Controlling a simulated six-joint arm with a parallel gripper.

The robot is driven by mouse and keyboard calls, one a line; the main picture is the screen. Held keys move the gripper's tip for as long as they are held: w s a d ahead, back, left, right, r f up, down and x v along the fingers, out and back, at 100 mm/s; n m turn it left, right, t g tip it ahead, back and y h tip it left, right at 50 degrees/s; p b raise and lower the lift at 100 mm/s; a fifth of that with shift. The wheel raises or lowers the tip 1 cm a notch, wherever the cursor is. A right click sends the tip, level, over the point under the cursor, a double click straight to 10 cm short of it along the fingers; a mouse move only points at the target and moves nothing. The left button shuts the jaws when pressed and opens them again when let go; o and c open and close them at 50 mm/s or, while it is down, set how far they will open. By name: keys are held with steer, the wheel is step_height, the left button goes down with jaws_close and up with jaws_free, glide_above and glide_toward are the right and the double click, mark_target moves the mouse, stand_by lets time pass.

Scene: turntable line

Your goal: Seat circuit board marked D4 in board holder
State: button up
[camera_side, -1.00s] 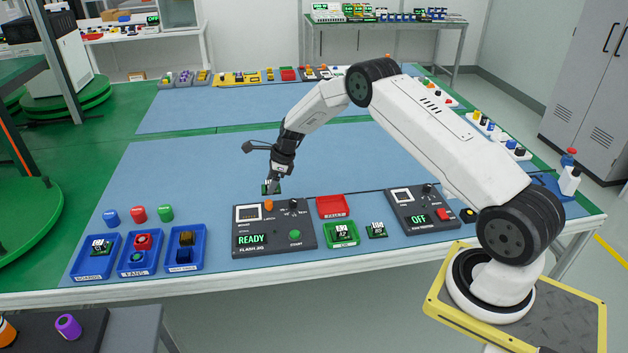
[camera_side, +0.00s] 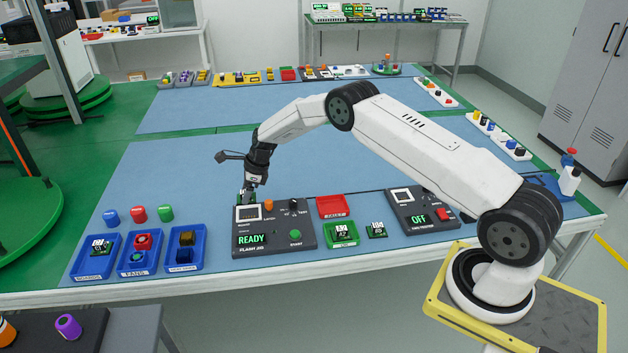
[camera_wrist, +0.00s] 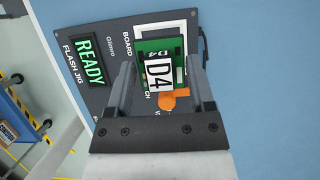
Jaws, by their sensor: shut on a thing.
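My gripper (camera_wrist: 160,72) is shut on the green circuit board (camera_wrist: 150,48) with a white D4 label, which sits between the two fingers in the wrist view. In the side view my gripper (camera_side: 247,194) is over the back left corner of the dark flash jig (camera_side: 270,237), whose display reads READY. The board holder (camera_side: 249,212) is the white-framed area there, beside the orange latch knob (camera_side: 268,206). In the wrist view the board overlaps the holder's white frame (camera_wrist: 178,22) and hides much of it. I cannot tell whether they touch.
Blue bins (camera_side: 185,261) stand left of the jig. A red tray (camera_side: 333,207), a green tray (camera_side: 341,242) with a board and a loose board (camera_side: 377,230) lie right of it. A second dark device (camera_side: 421,209) reads OFF.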

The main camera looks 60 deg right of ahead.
mark_target(250, 214)
steer(key=shift+f, duration=1.9)
steer(key=shift+f, duration=0.8)
steer(key=o, duration=1.2)
steer(key=shift+r, duration=0.15)
steer(key=shift+v, duration=3.8)
